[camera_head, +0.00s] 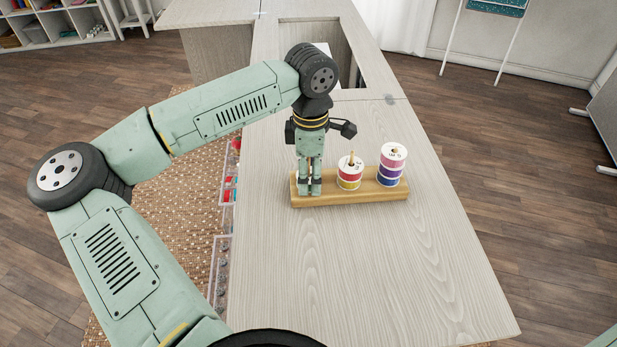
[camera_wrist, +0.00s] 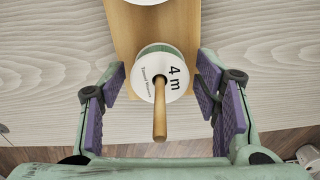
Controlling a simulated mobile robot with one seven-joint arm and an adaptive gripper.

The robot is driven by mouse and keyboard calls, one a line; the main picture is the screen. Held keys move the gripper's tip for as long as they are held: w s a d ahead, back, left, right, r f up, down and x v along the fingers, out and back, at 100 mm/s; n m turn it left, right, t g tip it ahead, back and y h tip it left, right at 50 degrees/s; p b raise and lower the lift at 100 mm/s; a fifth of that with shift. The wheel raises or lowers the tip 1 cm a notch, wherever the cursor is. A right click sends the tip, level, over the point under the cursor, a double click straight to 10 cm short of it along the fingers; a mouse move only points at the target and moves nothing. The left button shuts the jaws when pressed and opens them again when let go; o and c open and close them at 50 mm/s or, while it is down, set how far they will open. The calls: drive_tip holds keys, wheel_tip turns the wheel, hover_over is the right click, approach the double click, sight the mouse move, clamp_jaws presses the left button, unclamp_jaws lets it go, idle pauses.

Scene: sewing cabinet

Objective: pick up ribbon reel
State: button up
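The ribbon reels sit on pegs of a wooden stand (camera_head: 340,198) on the table. In the wrist view one reel (camera_wrist: 180,70) has a white face marked "4 m" and a green edge, with a peg rising through it. My gripper (camera_wrist: 163,108) is open, its purple-padded fingers on either side of this reel, apart from it. In the head view my gripper (camera_head: 309,188) is over the left end of the stand and hides this reel. A pink and purple stack (camera_head: 390,174) is at the right end.
The pale wooden table (camera_head: 400,270) is clear in front of and to the right of the stand. A rectangular opening (camera_head: 345,70) lies in the tabletop behind. Clear bins (camera_head: 222,262) hang along the table's left edge.

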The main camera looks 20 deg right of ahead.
drive_tip(key=c, duration=0.8)
drive_tip(key=shift+o, duration=0.2)
drive_tip(key=shift+r, duration=0.1)
wheel_tip(320, 180, up, 18)
drive_tip(key=b, duration=0.3)
